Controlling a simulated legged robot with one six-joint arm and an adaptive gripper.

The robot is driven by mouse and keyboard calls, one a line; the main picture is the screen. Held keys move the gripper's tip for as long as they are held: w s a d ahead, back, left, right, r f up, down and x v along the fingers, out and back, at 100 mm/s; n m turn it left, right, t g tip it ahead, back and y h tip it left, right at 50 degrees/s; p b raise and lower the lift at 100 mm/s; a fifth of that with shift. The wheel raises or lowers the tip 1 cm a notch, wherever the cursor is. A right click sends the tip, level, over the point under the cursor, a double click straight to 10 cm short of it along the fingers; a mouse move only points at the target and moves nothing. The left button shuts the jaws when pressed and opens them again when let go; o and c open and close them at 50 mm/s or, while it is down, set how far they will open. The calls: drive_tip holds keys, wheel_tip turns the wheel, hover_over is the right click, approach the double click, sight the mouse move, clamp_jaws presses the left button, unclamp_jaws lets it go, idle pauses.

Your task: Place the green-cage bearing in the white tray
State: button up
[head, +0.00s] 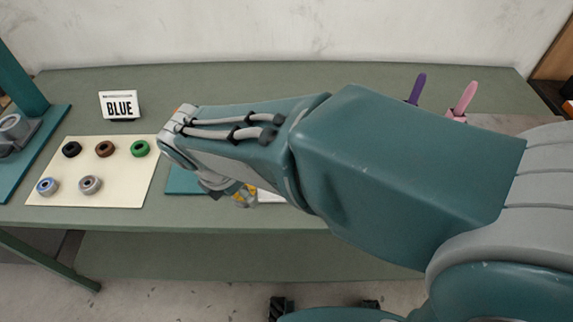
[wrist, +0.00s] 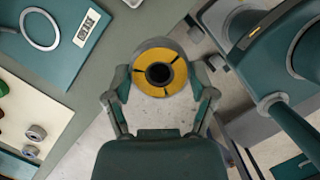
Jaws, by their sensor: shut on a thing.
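My gripper (wrist: 160,90) is shut on a grey round part with a yellow slotted face (wrist: 184,76) and a dark centre hole. In the head view this yellow and grey part (head: 243,195) shows below my wrist, over the table's front edge. A green ring (head: 140,148) lies at the right of the back row on the cream mat (head: 120,190); I cannot tell if it is the green-cage bearing. A blue-centred bearing (head: 47,186) and a pinkish-grey bearing (head: 90,184) lie in front. A white surface (head: 270,196), maybe the white tray, is mostly hidden behind my arm.
A black ring (head: 72,149) and a brown ring (head: 105,149) share the mat. A sign reading BLUE (head: 120,105) stands behind it. A teal stand (head: 25,130) is at far left. Purple (head: 418,88) and pink (head: 464,98) handles rise at back right.

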drive_tip(key=w+d+f, duration=0.1)
drive_tip(key=w+f, duration=0.1)
drive_tip(key=w, duration=0.1)
drive_tip(key=w+d+f, duration=0.2)
drive_tip(key=w, duration=0.1)
drive_tip(key=w+d+f, duration=0.2)
drive_tip(key=w, duration=0.1)
drive_tip(key=shift+w+d, duration=0.15)
drive_tip(key=shift+d, duration=0.05)
drive_tip(key=f, duration=0.2)
drive_tip(key=w+f, duration=0.2)
drive_tip(key=f, duration=0.1)
drive_tip(key=shift+w+a+f, duration=0.15)
drive_tip(key=shift+a+f, duration=0.15)
drive_tip(key=shift+a, duration=0.1)
drive_tip(key=shift+d+f, duration=0.2)
drive_tip(key=shift+f, duration=0.15)
drive_tip(key=shift+d, duration=0.3)
drive_tip(key=o, duration=1)
drive_tip(key=shift+a, duration=0.1)
drive_tip(key=shift+o, duration=1)
drive_tip(key=shift+a, duration=0.15)
drive_tip(key=shift+a+f, duration=0.1)
drive_tip(key=shift+a, duration=0.1)
